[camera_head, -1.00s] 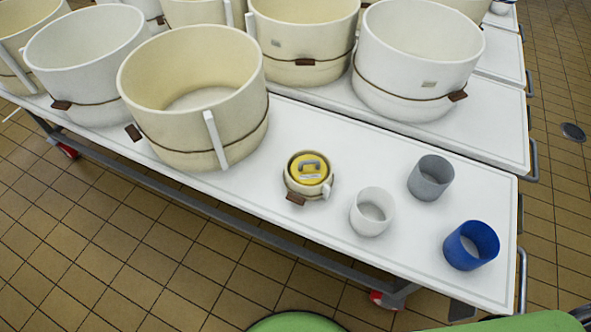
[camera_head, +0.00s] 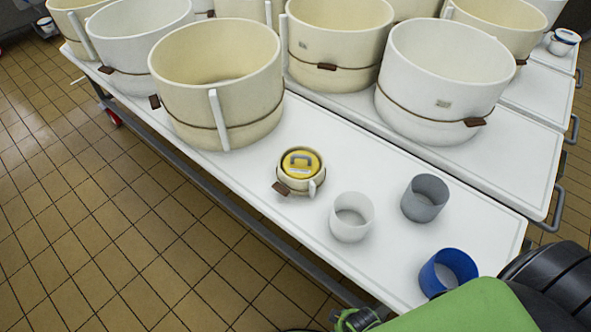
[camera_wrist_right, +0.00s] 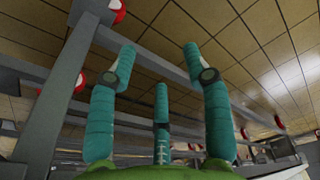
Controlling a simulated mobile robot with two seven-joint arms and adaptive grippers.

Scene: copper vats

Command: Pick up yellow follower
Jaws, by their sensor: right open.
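My green and black arm parts show at the lower right of the head view. My left gripper is in neither view.
On the white table (camera_head: 385,165), a white cup (camera_head: 351,222), a grey cup (camera_head: 424,200) and a blue cup (camera_head: 446,277) stand right of the mould. A large cream vat (camera_head: 218,95) stands behind left, a white vat (camera_head: 440,90) behind right. Tiled floor lies left of the table.

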